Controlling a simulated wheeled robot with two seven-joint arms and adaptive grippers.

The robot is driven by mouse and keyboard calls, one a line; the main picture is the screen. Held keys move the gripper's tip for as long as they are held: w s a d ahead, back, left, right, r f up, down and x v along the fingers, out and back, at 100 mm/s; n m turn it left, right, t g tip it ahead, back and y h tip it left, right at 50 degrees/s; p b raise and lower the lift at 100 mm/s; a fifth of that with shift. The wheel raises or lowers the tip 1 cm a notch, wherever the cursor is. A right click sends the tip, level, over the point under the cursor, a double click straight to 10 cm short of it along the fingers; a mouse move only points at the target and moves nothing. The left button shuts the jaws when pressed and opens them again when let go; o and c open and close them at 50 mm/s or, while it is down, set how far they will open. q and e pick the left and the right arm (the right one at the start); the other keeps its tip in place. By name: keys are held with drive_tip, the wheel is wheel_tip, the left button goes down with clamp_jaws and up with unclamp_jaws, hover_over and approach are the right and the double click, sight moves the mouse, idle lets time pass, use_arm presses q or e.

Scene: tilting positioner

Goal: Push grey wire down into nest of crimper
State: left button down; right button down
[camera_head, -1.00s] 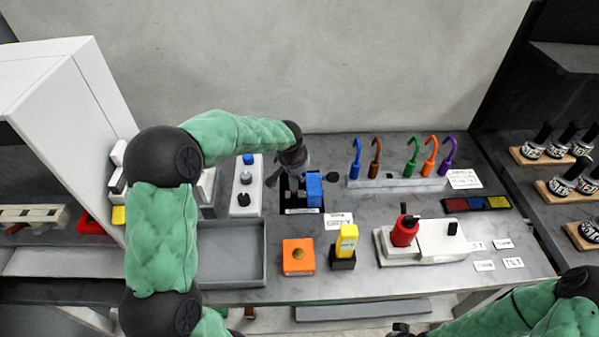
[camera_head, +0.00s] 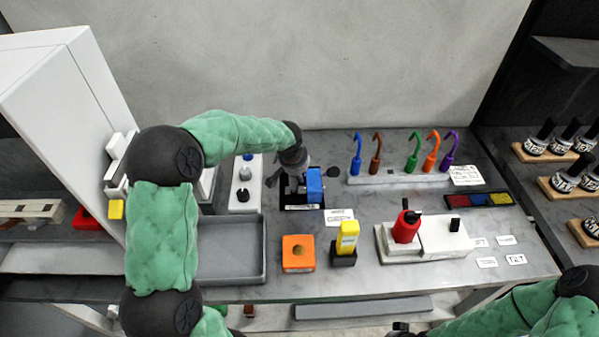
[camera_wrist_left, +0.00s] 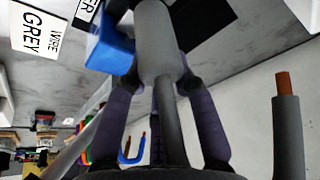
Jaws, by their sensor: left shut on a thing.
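My left gripper (camera_head: 291,180) reaches down over the crimper, a black base (camera_head: 300,207) with a blue block (camera_head: 315,187) on its right. In the left wrist view the fingers are shut on the grey wire (camera_wrist_left: 155,40), a thick sleeve with a thinner stem. A copper-tipped grey end (camera_wrist_left: 287,125), which looks like the wire's hooked end, stands at the right. The blue block (camera_wrist_left: 110,48) is close beside the wire. The nest and the wire's lower tip are hidden, so I cannot tell how deep it sits. My right gripper (camera_head: 401,329) barely shows at the bottom edge.
A rack (camera_head: 395,179) holds several coloured hooked wires behind right. An orange button box (camera_head: 298,253), a yellow tool (camera_head: 347,238) and a white fixture with a red part (camera_head: 406,227) stand in front. A grey tray (camera_head: 262,255) lies left. A GREY WIRE card (camera_head: 340,216) lies beside the crimper.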

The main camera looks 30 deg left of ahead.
use_arm(q)
drive_tip(key=shift+f+b, duration=0.5)
drive_tip(key=shift+f, duration=0.2)
drive_tip(key=c, duration=0.9)
unclamp_jaws()
drive_tip(key=shift+c, duration=0.2)
drive_tip(key=shift+r, duration=0.1)
drive_tip(key=v, duration=1.2)
